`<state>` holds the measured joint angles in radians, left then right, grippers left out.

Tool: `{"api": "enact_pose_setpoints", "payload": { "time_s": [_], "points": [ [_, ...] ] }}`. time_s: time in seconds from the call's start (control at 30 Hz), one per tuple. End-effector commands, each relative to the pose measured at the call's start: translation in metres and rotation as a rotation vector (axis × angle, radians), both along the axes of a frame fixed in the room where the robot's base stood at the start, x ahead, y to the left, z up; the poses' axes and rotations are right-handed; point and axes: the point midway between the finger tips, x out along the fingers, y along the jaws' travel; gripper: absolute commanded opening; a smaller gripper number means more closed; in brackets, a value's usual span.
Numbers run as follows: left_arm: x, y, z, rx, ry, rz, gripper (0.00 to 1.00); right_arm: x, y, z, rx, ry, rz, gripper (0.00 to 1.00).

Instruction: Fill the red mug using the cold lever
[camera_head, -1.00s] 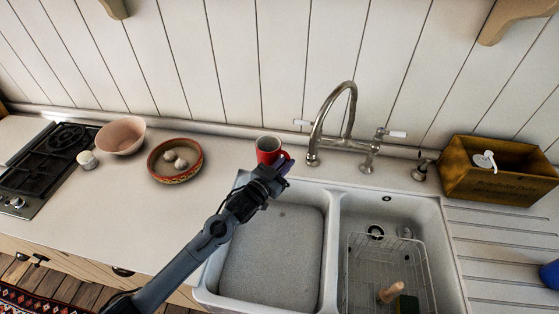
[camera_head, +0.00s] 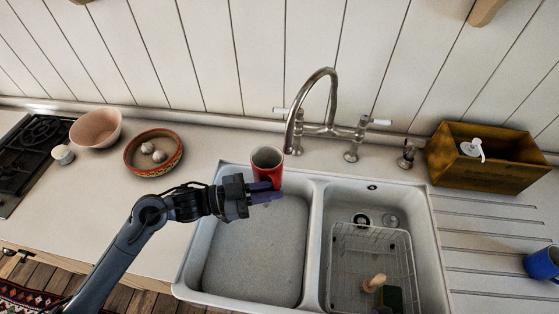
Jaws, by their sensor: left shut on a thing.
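The red mug (camera_head: 268,163) is upright in the grip of my left gripper (camera_head: 262,190), which is shut on it. Mug and gripper are over the back of the left sink basin (camera_head: 255,260), left of the tap. The tap (camera_head: 331,100) has a tall curved metal spout and two white-handled levers, a left lever (camera_head: 281,111) and a right lever (camera_head: 379,122). No mark on either lever is readable. My right gripper is not in view.
The right basin holds a wire rack (camera_head: 372,255) with a brush (camera_head: 375,282). A wooden box (camera_head: 480,172) stands at the back right, a blue mug (camera_head: 543,263) at the right edge. A patterned bowl (camera_head: 135,165) and a pink bowl (camera_head: 97,129) stand left.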

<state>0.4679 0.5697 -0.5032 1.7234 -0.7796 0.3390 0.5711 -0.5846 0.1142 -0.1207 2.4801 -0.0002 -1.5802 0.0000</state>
Motion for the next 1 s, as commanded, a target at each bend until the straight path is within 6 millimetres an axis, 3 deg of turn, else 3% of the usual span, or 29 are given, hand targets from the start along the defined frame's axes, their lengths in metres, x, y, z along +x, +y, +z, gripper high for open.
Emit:
{"api": "enact_pose_setpoints", "payload": {
  "time_s": [0.17,0.6,1.0],
  "points": [
    [-0.002,0.003,-0.006,-0.001,0.000,-0.044,0.00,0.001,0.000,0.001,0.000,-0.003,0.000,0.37],
    [-0.002,0.004,-0.051,-0.003,-0.001,-0.046,0.00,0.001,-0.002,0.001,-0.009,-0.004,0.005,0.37],
    [-0.002,0.004,-0.058,-0.002,-0.003,-0.046,0.00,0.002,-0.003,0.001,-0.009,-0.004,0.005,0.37]
  ]
}}
